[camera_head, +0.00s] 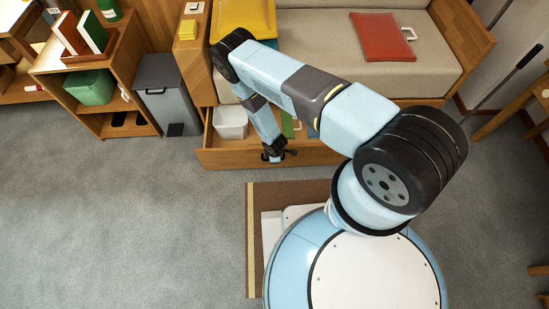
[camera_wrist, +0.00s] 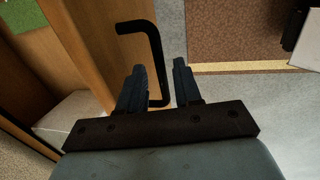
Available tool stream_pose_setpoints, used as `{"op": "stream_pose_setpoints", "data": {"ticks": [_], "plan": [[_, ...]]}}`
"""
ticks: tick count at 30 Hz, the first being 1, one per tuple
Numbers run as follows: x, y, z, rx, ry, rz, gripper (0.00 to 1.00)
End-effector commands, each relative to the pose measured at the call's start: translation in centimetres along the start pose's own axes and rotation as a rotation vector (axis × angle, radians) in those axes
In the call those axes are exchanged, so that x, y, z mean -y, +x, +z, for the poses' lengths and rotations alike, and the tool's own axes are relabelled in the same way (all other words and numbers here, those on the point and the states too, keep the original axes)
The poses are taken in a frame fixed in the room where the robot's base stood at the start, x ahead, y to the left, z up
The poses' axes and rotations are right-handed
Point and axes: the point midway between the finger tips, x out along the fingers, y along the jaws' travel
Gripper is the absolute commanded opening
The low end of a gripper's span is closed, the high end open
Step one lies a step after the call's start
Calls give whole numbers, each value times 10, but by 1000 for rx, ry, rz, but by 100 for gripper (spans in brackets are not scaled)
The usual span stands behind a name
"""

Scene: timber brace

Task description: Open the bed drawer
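The bed drawer (camera_head: 225,159) is a wooden box low under the bed, and it stands pulled out, with its inside showing from above. My gripper (camera_head: 274,156) is at the outer face of its front panel. In the wrist view the drawer front (camera_wrist: 88,40) runs along the left, with a black bar handle (camera_wrist: 156,62) on it. My gripper (camera_wrist: 158,78) has its two dark fingers apart on either side of the handle's lower part. The handle lies nearer the left finger, with a gap to the right one.
Inside the drawer are a white bin (camera_head: 230,122) and a green item (camera_head: 288,126). A grey pedal bin (camera_head: 165,95) and a wooden shelf (camera_head: 95,70) stand to the left. A brown mat (camera_head: 285,192) lies before the drawer. Grey carpet at the left is clear.

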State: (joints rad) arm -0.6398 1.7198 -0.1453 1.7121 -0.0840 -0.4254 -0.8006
Motion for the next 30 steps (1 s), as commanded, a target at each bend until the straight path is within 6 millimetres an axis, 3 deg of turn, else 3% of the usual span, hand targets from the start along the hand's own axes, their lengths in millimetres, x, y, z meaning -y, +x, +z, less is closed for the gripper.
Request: {"op": "stream_pose_setpoints", "data": {"ticks": [10, 25, 30], "plan": [[0, 0, 0, 0, 0, 0, 0], [1, 0, 0, 0, 0, 0, 0], [22, -3, -1, 0, -3, -4, 0]]}}
